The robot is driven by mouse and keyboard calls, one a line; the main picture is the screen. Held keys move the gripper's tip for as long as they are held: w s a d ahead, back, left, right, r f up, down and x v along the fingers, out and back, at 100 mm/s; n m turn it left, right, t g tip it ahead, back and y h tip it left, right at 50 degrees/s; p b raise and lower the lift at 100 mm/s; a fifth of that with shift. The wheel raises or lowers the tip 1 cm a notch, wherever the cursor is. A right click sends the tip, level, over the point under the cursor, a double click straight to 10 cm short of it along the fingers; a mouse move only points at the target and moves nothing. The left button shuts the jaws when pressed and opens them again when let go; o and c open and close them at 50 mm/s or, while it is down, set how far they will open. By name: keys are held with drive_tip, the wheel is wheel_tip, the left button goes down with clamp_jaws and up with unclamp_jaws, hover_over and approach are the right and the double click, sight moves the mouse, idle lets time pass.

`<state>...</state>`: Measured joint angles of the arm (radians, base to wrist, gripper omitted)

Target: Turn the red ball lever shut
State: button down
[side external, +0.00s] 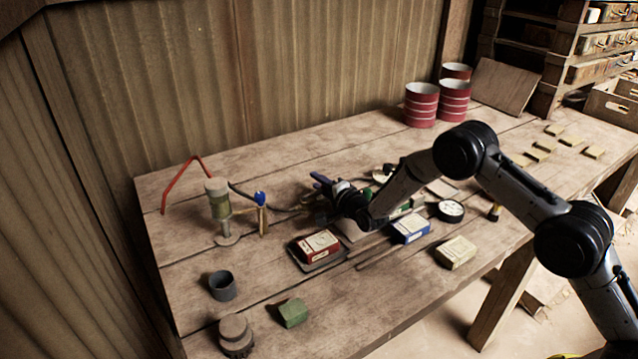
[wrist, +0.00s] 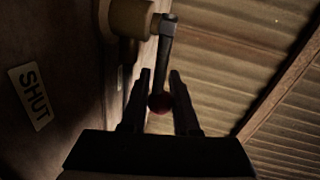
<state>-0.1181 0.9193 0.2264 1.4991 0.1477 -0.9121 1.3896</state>
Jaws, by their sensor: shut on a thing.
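The red ball (wrist: 160,103) sits at the end of a grey lever rod (wrist: 166,45) in the wrist view. The rod runs up the picture to a brass-coloured hub (wrist: 131,18). My gripper (wrist: 160,74) has one finger on each side of the ball and is shut on it. A pale plate reading SHUT (wrist: 31,97) is on the dark surface at the left. In the side external view my gripper (side external: 336,192) is low over the middle of the bench; the ball and lever cannot be made out there.
On the bench (side external: 190,270), a red box on a tray (side external: 318,245), a blue box (side external: 410,229) and a cream box (side external: 455,253) stand in front of my gripper. A green-banded cylinder on a stand (side external: 220,212) is at left. Red tins (side external: 421,105) are behind.

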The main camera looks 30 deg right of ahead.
drive_tip(key=shift+s+h, duration=0.1)
drive_tip(key=shift+h, duration=0.2)
idle(0.4)
drive_tip(key=shift+s+d+m+g+h, duration=0.15)
drive_tip(key=shift+s+m+h, duration=0.25)
drive_tip(key=shift+m+h, duration=0.45)
drive_tip(key=shift+s+d+m+g+h, duration=0.15)
drive_tip(key=shift+s+m+h, duration=0.35)
drive_tip(key=shift+h, duration=0.6)
drive_tip(key=shift+s+m+g+h, duration=0.2)
drive_tip(key=shift+s+m+h, duration=0.05)
drive_tip(key=shift+m+h, duration=0.65)
drive_tip(key=c, duration=0.7)
unclamp_jaws()
drive_tip(key=shift+o, duration=0.2)
